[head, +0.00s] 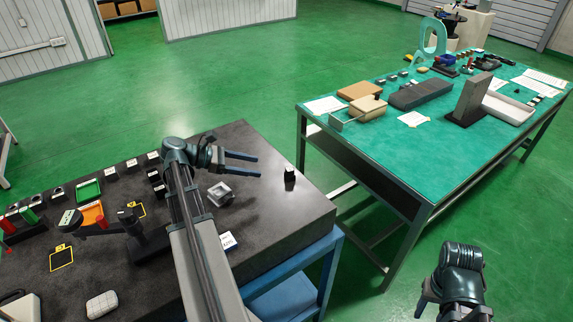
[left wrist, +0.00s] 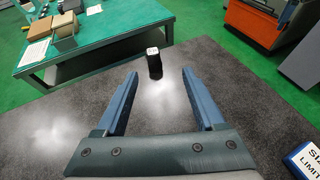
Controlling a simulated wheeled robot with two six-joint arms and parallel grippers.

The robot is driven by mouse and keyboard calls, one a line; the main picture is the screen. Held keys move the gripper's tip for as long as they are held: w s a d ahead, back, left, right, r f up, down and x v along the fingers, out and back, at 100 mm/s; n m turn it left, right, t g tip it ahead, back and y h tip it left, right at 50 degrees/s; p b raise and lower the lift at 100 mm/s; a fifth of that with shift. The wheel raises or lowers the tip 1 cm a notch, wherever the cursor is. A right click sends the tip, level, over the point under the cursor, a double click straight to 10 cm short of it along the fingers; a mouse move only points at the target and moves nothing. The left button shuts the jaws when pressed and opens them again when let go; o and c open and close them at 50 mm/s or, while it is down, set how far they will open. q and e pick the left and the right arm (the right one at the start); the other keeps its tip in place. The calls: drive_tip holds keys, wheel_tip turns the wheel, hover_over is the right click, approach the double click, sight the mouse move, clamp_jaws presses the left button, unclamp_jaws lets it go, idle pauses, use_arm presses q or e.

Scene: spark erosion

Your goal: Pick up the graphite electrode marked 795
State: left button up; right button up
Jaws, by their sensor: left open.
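A small black block with a light top, which looks like a graphite electrode (head: 290,178), stands upright near the right end of the dark stone table. In the left wrist view the same electrode (left wrist: 154,65) stands just ahead of the fingertips, roughly midway between them. Its marking is too small to read. My left gripper (head: 257,165) is open and empty, its fingers pointing at the electrode with a gap between. It also shows in the left wrist view (left wrist: 158,80). My right gripper (head: 447,309) is at the bottom right, away from both tables; its jaws are partly cut off.
A clear square block (head: 220,194) lies below my left gripper. A white and blue sign (head: 228,241) sits near my left arm. Several dark blocks (head: 132,165) and a green tray (head: 88,191) are at the left. A green-topped table (head: 400,150) stands at the right.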

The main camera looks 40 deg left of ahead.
use_arm(q)
drive_tip(key=shift+w+a, duration=0.25)
drive_tip(key=shift+a, duration=0.2)
drive_tip(key=shift+w+d+f+b, duration=0.15)
drive_tip(key=shift+w+d+b, duration=0.1)
drive_tip(key=shift+d+b, duration=0.05)
drive_tip(key=b, duration=0.3)
approach(289, 169)
drive_tip(key=x, duration=0.4)
drive_tip(key=shift+d+f, duration=0.2)
drive_tip(key=shift+d, duration=0.15)
drive_tip(key=shift+w+d+f, duration=0.1)
drive_tip(key=shift+w+d, duration=0.1)
drive_tip(key=shift+w, duration=0.05)
use_arm(e)
drive_tip(key=f, duration=0.3)
drive_tip(key=shift+w+a+f, duration=0.15)
drive_tip(key=shift+w+a, duration=0.15)
drive_tip(key=shift+a, duration=0.05)
use_arm(q)
drive_tip(key=x, duration=0.1)
drive_tip(key=b+x, duration=0.1)
drive_tip(key=x, duration=0.1)
drive_tip(key=b+x, duration=0.1)
drive_tip(key=x, duration=0.1)
drive_tip(key=shift+a+f, duration=0.3)
drive_tip(key=shift+w+d, duration=0.15)
use_arm(e)
wheel_tip(289, 169, down, 2)
drive_tip(key=shift+f, duration=0.25)
